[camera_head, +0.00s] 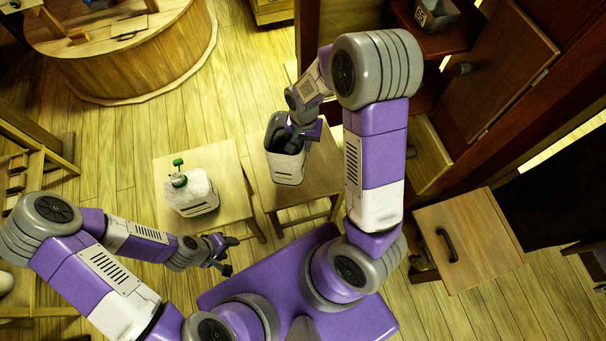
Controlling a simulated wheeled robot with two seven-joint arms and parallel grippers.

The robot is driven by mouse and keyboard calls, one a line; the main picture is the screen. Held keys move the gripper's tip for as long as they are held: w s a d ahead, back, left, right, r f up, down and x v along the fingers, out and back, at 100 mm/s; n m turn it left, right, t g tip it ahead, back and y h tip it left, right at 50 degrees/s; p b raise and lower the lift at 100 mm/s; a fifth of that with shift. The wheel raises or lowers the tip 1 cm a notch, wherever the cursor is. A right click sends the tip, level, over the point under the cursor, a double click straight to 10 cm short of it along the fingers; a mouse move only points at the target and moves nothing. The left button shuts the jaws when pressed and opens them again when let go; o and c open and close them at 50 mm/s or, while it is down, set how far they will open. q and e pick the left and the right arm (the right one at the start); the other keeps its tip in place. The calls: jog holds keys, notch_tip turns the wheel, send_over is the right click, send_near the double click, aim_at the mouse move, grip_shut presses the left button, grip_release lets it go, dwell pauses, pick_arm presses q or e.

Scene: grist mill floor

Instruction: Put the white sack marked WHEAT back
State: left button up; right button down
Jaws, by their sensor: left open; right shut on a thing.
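My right gripper (301,133) is shut on a pale, sack-like container (287,167) with a dark top, at or just above the right-hand small wooden table (312,185). I cannot tell whether the container touches the table. A dark mark low on its front is too small to read. A second white, lumpy, sack-like thing (191,193) with a green-topped piece (178,163) on it stands on the left-hand small table (232,165). No WHEAT lettering can be read on either. My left gripper (228,255) is open and empty, below and right of the left-hand table.
A large round wooden tub (140,65) stands at upper left. A cabinet at right has an open door (500,65), a dark box marked 65 (436,14) on a shelf, and a pulled-out drawer (470,240) with a black handle. Plank floor lies open between tub and tables.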

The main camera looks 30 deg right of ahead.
jog(key=s+d+f+m+b, duration=0.1)
jog(key=d+f+m+b, duration=0.2)
jog(key=f, duration=0.8)
jog(key=shift+m, duration=0.3)
jog(key=shift+f, duration=0.15)
jog(key=shift+f, duration=0.15)
jog(key=c, duration=1.1)
grip_release()
jog(key=shift+s, duration=0.1)
jog(key=shift+r, duration=0.2)
notch_tip(320, 180, up, 12)
jog(key=p, duration=0.3)
